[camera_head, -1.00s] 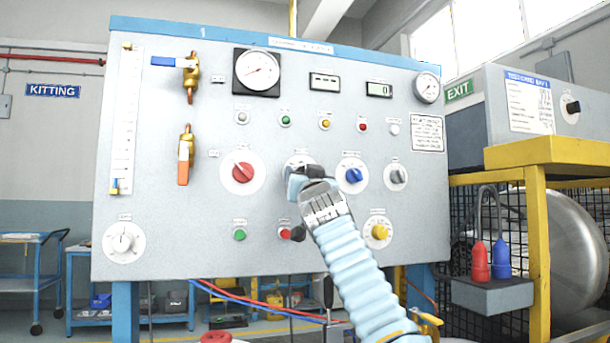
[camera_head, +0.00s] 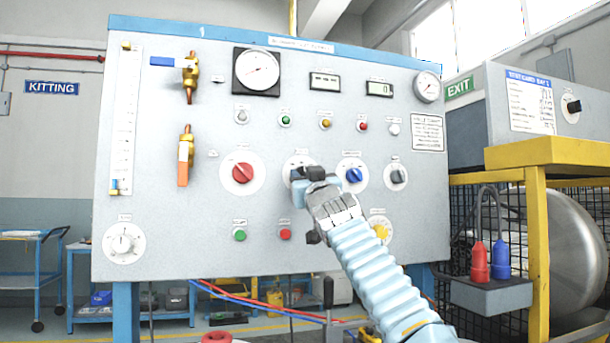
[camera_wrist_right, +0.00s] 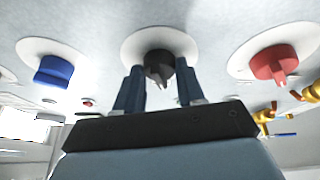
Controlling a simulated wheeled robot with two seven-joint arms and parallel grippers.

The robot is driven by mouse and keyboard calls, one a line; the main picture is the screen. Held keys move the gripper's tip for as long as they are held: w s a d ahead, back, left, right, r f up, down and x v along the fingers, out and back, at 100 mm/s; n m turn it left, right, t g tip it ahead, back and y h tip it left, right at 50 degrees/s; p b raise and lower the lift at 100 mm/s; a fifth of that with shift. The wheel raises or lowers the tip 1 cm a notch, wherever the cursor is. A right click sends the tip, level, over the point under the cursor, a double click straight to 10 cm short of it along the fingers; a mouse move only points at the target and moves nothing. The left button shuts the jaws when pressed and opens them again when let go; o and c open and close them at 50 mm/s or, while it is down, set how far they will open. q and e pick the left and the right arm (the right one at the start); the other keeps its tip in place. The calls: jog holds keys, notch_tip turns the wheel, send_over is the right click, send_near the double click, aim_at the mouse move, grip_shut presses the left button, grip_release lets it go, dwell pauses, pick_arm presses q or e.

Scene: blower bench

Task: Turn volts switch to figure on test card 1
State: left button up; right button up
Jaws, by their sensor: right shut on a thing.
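My right gripper (camera_head: 306,184) reaches up to the grey panel (camera_head: 160,240) and is shut on a dark knob on a white round dial (camera_head: 294,163) in the middle row. In the right wrist view the black knob (camera_wrist_right: 158,66) shows between the two fingers of my right gripper (camera_wrist_right: 160,85). The gripper hides most of this dial's marks and label. A card (camera_head: 529,98) with print hangs on the grey box at the right; its figures are too small to read. My left gripper is not in view.
A red knob (camera_head: 242,173) sits left of the gripped one. A blue knob (camera_head: 353,175) and a grey knob (camera_head: 398,176) sit to its right. A yellow knob (camera_head: 380,231) is below, close to my right arm. Gauges and displays sit above.

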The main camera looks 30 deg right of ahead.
jog(key=shift+s+d+r+n+y+p, duration=0.1)
jog(key=shift+n+y, duration=0.75)
jog(key=shift+n, duration=0.7)
jog(key=shift+w+d+f+n+y+p, duration=0.1)
jog(key=shift+n+y, duration=0.7)
jog(key=shift+n, duration=0.7)
jog(key=shift+s+d+r+n+y+p, duration=0.1)
jog(key=shift+n+y, duration=0.75)
jog(key=shift+n, duration=0.7)
jog(key=o, duration=1)
jog(key=shift+o, duration=0.2)
